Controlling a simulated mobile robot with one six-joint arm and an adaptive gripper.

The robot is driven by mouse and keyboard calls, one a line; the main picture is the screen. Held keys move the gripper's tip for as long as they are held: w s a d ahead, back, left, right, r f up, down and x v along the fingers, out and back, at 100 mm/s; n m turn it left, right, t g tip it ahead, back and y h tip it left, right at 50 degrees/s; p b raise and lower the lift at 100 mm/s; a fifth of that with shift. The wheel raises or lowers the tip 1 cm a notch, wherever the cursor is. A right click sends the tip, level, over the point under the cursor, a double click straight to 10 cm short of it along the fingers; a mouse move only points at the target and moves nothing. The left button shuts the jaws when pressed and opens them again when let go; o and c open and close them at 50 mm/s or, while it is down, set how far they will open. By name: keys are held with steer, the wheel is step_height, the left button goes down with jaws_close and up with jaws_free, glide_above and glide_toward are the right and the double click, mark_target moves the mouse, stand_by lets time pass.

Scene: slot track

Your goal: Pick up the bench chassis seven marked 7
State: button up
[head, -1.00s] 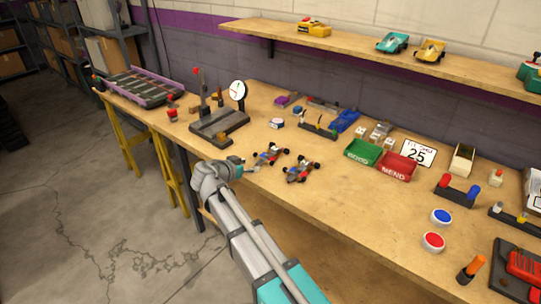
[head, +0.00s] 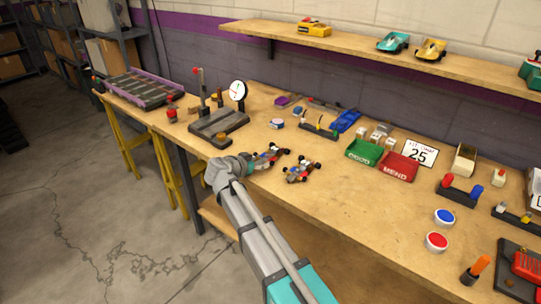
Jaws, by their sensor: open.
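Two small bench chassis with dark wheels and red and blue parts sit on the wooden bench. The left chassis (head: 272,154) is right beside my gripper, which partly covers its near left end. The right chassis (head: 299,171) stands clear, a little to the right and nearer the front edge. Any 7 marking is too small to read on either one. My gripper (head: 252,164) is low over the front part of the bench, open. I cannot tell whether its fingers touch the left chassis or are around it.
A dark stand with a round dial (head: 238,91) is behind and left of my gripper. A green bin (head: 362,152) and a red bin (head: 398,167) stand to the right. The bench (head: 345,205) is bare in front of the bins. A shelf (head: 350,49) hangs above.

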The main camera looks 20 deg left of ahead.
stand_by(0.3)
jaws_close()
steer(key=shift+r, duration=0.2)
stand_by(0.4)
step_height(320, 180, up, 2)
steer(key=p, duration=0.2)
steer(key=shift+r+p, duration=0.1)
steer(key=shift+p, duration=0.2)
steer(key=s+r+p, duration=1)
steer(key=s, duration=0.4)
steer(key=shift+a+r, duration=0.2)
steer(key=shift+a, duration=0.25)
